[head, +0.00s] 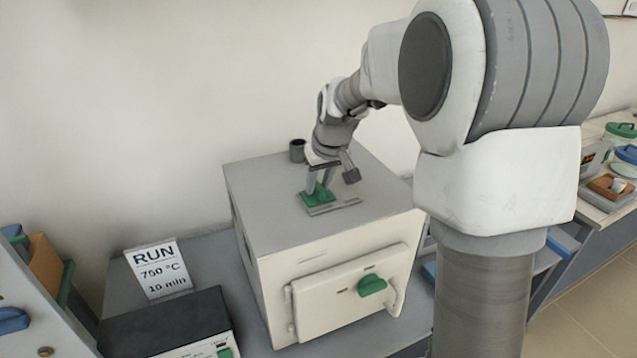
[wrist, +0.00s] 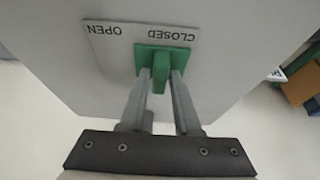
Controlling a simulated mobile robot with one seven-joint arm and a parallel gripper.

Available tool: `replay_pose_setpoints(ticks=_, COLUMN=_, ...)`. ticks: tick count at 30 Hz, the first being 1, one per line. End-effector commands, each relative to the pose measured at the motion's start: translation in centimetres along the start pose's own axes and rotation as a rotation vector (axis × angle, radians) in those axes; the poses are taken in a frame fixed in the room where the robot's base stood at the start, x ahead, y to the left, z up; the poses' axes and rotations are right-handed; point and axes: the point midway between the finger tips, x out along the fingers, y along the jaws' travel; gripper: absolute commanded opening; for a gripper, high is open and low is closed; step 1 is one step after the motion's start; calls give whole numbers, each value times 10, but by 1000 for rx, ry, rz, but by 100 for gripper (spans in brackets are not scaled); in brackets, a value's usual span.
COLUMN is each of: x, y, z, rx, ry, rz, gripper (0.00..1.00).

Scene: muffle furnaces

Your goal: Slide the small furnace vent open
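The small furnace (head: 290,230) is a pale box with a grey top. Its vent slider (head: 317,197) is a green plate with an upright tab on the furnace top. In the wrist view the green slider (wrist: 161,62) covers the end of a light plate (wrist: 105,36) under the word CLOSED, away from OPEN; the lettering appears upside down. My gripper (head: 320,187) reaches down to the slider. In the wrist view my gripper's fingers (wrist: 161,76) stand on either side of the tab, very close to it. I cannot tell whether they press on it.
A dark cylindrical vent pipe (head: 297,150) stands at the back of the furnace top. The furnace door (head: 345,292) has a green handle (head: 372,285). A RUN sign (head: 158,268) and a black-topped unit (head: 165,325) are at left. Lidded containers (head: 621,131) are at far right.

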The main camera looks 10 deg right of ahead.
Motion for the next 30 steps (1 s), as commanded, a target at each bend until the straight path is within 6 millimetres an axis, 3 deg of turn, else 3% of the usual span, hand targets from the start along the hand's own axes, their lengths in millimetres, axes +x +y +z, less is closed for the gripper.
replay_pose_setpoints(ticks=1, x=0, y=0, z=0, rx=0, ry=0, rz=0, gripper=20)
replay_pose_setpoints(ticks=5, x=0, y=0, z=0, rx=0, ry=0, rz=0, gripper=0)
replay_pose_setpoints(ticks=30, x=-1, y=0, z=0, rx=0, ry=1, rz=0, gripper=0)
